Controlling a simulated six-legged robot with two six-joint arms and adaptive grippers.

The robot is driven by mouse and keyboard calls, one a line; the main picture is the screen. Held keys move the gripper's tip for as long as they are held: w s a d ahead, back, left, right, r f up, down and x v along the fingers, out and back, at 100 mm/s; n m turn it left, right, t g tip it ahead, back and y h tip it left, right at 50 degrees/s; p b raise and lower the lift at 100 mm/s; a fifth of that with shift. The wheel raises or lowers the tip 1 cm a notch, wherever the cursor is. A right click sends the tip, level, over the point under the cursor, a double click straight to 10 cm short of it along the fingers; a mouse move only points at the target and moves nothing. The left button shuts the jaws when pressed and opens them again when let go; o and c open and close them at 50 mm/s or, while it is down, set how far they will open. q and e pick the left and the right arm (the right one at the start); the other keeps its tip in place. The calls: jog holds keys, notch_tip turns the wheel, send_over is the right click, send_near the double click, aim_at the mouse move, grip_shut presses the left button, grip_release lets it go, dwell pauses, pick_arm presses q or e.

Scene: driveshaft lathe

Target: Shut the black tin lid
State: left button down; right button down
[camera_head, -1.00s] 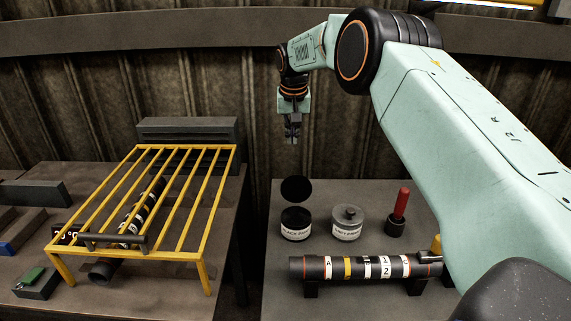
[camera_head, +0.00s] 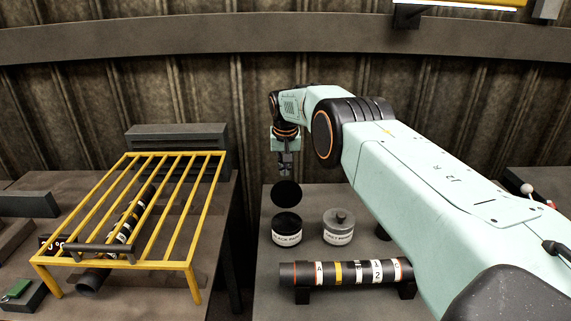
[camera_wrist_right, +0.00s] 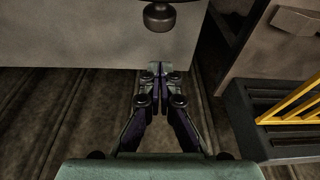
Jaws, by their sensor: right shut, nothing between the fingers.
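The black tin (camera_head: 287,236) with a white label stands on the right table in the head view. Its round black lid (camera_head: 286,194) stands open, upright at the tin's back edge. My right gripper (camera_head: 285,174) is shut and empty, just above and behind the lid in the head view. I cannot tell from there whether they touch. In the right wrist view the closed fingertips (camera_wrist_right: 160,72) are apart from a dark knob (camera_wrist_right: 159,16) at the top edge, which seems to be the lid's. My left gripper is not in view.
A grey tin (camera_head: 338,236) with its knobbed lid on stands right of the black tin. A banded shaft (camera_head: 340,272) lies on supports in front. A yellow barred rack (camera_head: 190,210) stands on the left table. A gap separates the tables.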

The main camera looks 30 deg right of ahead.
aim_at(286, 192)
jog(key=shift+s+a+r+p, duration=0.1)
jog(key=shift+s+a+p, duration=0.25)
jog(key=shift+s, duration=0.2)
jog(key=shift+s+a+r+p, duration=0.15)
jog(key=shift+s+a+p, duration=0.2)
jog(key=shift+s, duration=0.25)
jog(key=shift+s+a+r+p, duration=0.1)
jog(key=shift+s+a+p, duration=0.15)
jog(key=shift+s+p, duration=0.25)
jog(key=shift+w+a, duration=0.1)
jog(key=shift+a, duration=0.05)
